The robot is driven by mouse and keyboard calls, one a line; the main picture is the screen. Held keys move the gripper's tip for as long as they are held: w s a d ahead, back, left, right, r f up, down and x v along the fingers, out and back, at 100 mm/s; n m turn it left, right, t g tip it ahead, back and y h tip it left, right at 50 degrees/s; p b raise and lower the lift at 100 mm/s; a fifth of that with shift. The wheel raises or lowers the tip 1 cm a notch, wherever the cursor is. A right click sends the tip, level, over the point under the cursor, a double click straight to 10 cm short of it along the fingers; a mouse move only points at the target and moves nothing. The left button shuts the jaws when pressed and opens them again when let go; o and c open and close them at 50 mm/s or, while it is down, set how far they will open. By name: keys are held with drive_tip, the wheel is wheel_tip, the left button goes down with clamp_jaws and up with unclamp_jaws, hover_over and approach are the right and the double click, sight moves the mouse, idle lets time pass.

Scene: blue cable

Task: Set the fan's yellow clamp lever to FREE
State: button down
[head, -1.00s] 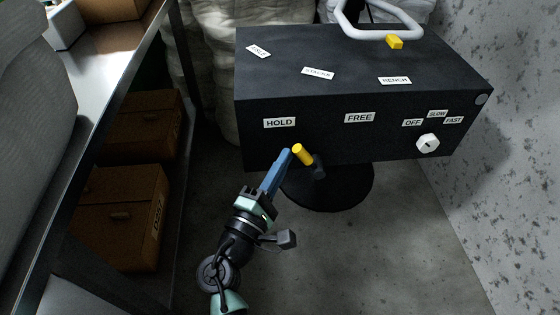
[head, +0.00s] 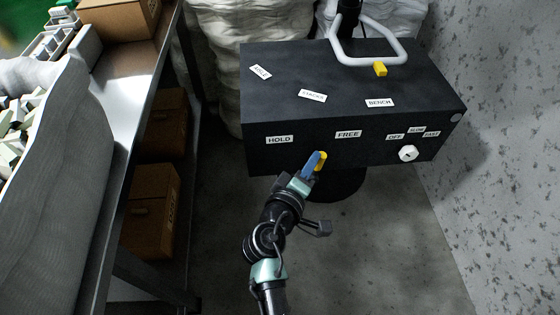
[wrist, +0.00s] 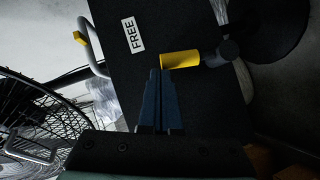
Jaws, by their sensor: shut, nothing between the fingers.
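The fan's black housing (head: 350,100) carries a HOLD label (head: 279,139) on the left of its front face and a FREE label (head: 348,134) further right. The yellow clamp lever (head: 322,160) lies below and between them, nearer FREE. In the wrist view the yellow lever (wrist: 180,59) joins a dark pivot, with the FREE label (wrist: 132,35) nearby. My gripper (head: 313,160) is shut and empty, its blue fingers against or very close to the lever's left, HOLD side. In the wrist view my fingertips (wrist: 160,72) meet the lever's edge; exact contact is hard to tell.
A white dial (head: 408,154) with OFF, SLOW and FAST labels is right of the lever. A white handle (head: 368,58) and yellow tab (head: 380,69) are on top. A metal bench (head: 140,110) and cardboard boxes (head: 150,210) stand left; a speckled wall (head: 495,120) is right.

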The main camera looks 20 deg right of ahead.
drive_tip(key=shift+s+d+f+m+y+p, duration=0.15)
drive_tip(key=shift+d+m+y+p, duration=0.25)
drive_tip(key=shift+d+p, duration=0.4)
drive_tip(key=shift+s+d+r+m+y+p, duration=0.1)
drive_tip(key=shift+s+d+m+y+p, duration=0.25)
drive_tip(key=shift+d+p, duration=0.45)
drive_tip(key=shift+s+d+f+m+y+p, duration=0.1)
drive_tip(key=shift+d+m+y+p, duration=0.35)
drive_tip(key=shift+p, duration=0.55)
drive_tip(key=shift+d, duration=0.15)
